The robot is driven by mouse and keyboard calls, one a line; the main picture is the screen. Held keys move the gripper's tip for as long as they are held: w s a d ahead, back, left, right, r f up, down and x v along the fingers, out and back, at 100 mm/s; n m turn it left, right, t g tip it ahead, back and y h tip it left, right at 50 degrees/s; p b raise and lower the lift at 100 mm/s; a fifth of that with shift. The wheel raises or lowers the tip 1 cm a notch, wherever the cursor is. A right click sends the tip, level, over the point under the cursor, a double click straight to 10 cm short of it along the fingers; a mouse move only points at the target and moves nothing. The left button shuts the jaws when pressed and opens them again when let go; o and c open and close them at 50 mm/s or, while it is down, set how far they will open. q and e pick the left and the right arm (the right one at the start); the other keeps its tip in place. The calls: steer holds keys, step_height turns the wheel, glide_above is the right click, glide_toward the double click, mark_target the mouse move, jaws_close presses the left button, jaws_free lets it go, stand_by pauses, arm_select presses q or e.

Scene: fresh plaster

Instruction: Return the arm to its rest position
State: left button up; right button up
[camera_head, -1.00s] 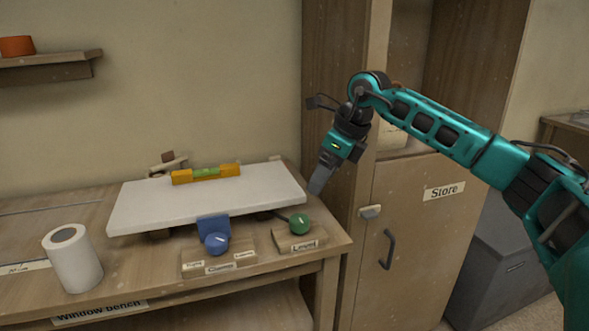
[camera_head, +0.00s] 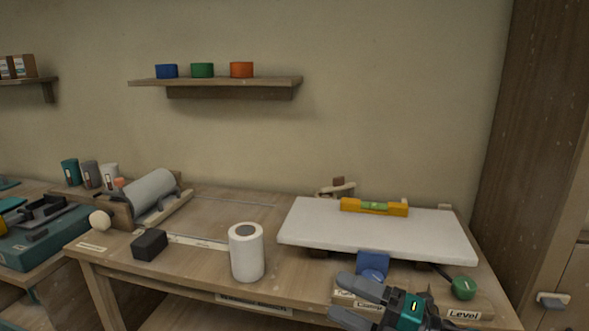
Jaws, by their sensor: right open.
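My right gripper (camera_head: 358,302) is low in the head view, in front of the bench's front edge. Its two grey fingers point left and are apart, with nothing between them. It partly covers the blue clamp knob (camera_head: 373,270) and its label block. The rest of the right arm is below the picture. My left gripper is not in view.
A white board (camera_head: 320,232) bearing a yellow level (camera_head: 374,207) lies on the bench (camera_head: 196,259). A green knob (camera_head: 463,288) sits at the right. A white roll (camera_head: 246,252), dark block (camera_head: 149,244) and grey roller (camera_head: 150,190) stand left. A shelf (camera_head: 215,82) holds coloured tubs.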

steer(key=s+d+f+m+h, duration=0.4)
steer(key=s+f+m+h, duration=0.3)
steer(key=f+m, duration=0.5)
steer(key=s+d+f+m+t+h+p, duration=0.1)
steer(key=s+d+f+m+h, duration=0.3)
steer(key=s+f+m+h, duration=0.4)
step_height(320, 180, down, 4)
steer(key=s+m, duration=0.1)
steer(key=m, duration=0.7)
steer(key=shift+s+d, duration=0.35)
steer(key=shift+d, duration=0.05)
steer(key=shift+d+r, duration=0.1)
